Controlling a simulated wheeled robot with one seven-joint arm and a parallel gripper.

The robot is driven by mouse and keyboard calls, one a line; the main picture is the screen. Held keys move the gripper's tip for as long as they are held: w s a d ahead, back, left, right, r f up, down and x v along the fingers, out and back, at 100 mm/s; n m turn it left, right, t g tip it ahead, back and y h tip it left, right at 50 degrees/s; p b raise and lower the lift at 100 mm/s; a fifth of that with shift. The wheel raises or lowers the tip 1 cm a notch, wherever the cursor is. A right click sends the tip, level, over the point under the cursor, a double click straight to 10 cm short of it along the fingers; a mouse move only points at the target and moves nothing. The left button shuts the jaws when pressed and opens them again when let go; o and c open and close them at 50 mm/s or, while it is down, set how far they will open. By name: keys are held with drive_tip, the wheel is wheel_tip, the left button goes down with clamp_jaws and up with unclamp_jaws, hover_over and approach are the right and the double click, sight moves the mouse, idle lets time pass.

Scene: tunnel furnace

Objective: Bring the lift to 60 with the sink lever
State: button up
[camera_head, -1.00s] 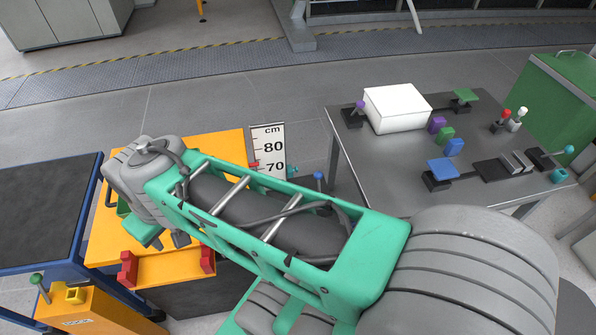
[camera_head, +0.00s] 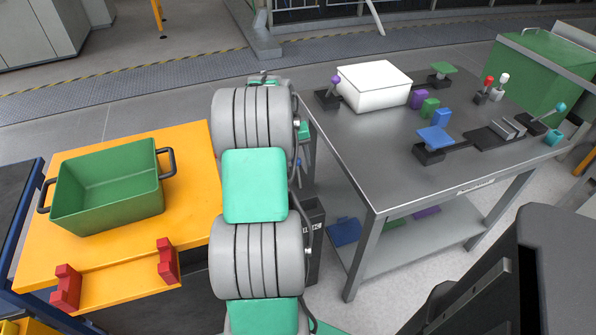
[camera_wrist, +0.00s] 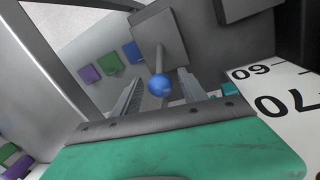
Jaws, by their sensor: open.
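A lever with a blue ball knob (camera_wrist: 160,86) and a thin stem stands out from a dark grey box (camera_wrist: 158,35) in the wrist view. My gripper (camera_wrist: 161,82) is open, with one finger on each side of the knob as seen there. I cannot tell whether either finger touches it. A white scale (camera_wrist: 275,85) at the right shows 60 and 70, with a cyan marker (camera_wrist: 231,89) by its edge; the exact reading is unclear. The orange lift platform (camera_head: 190,215) stands left of my arm.
A green crate (camera_head: 108,203) and red brackets (camera_head: 167,262) are on the orange platform. A grey table (camera_head: 375,165) at the right bears a white box (camera_head: 374,86) and several levers. Purple, green and blue blocks lie on its lower shelf (camera_head: 450,227).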

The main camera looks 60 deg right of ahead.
drive_tip(key=f, duration=0.2)
drive_tip(key=shift+s+d+f, duration=0.2)
drive_tip(key=shift+s+f, duration=0.05)
drive_tip(key=shift+f, duration=0.15)
drive_tip(key=shift+c, duration=0.4)
clamp_jaws()
idle(0.7)
